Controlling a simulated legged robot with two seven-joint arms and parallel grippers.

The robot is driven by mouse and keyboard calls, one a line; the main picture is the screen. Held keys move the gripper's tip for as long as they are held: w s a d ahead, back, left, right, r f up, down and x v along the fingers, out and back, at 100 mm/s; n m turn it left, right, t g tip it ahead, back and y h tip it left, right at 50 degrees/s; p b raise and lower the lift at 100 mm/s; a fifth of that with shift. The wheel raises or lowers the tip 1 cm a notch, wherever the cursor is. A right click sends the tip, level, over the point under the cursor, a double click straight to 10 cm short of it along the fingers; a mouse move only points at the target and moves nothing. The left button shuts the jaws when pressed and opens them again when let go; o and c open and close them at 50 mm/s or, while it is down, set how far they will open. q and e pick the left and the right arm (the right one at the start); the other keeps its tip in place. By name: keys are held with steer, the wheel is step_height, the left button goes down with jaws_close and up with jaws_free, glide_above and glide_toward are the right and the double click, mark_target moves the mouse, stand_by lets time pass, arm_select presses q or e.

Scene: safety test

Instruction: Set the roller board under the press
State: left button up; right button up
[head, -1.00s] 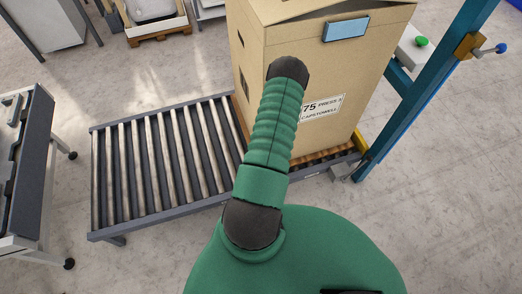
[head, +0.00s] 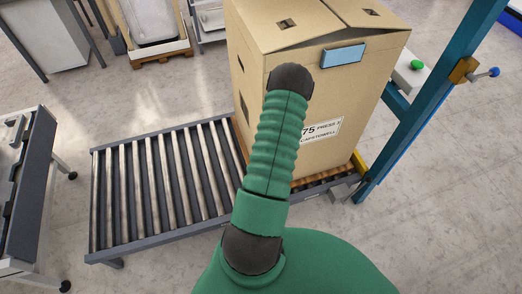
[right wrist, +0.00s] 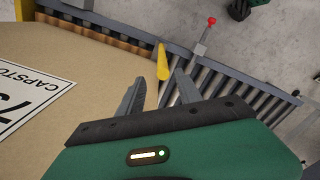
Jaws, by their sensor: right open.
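The roller board, a grey frame with several metal rollers (head: 150,190), stands low on the floor in the head view. A tall cardboard box (head: 285,75) with a printed label stands on its right part. A blue upright frame (head: 425,100), which may be the press, rises right of the box. Rollers also show in the right wrist view (right wrist: 235,88). My right gripper (right wrist: 158,92) is open and empty beside the box's labelled face. A yellow bar (right wrist: 162,62) shows just beyond its fingertips; contact cannot be told. My left gripper is out of view.
The blue frame carries a green button (head: 416,65) and a blue-knobbed lever (head: 493,72). A red-knobbed lever (right wrist: 211,21) shows in the right wrist view. A wheeled cart (head: 30,190) stands at left. Bare floor lies between cart and rollers.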

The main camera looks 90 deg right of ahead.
step_height(320, 180, up, 8)
steer(key=shift+r+p, duration=0.2)
steer(key=shift+p, duration=0.2)
steer(key=shift+d, duration=0.1)
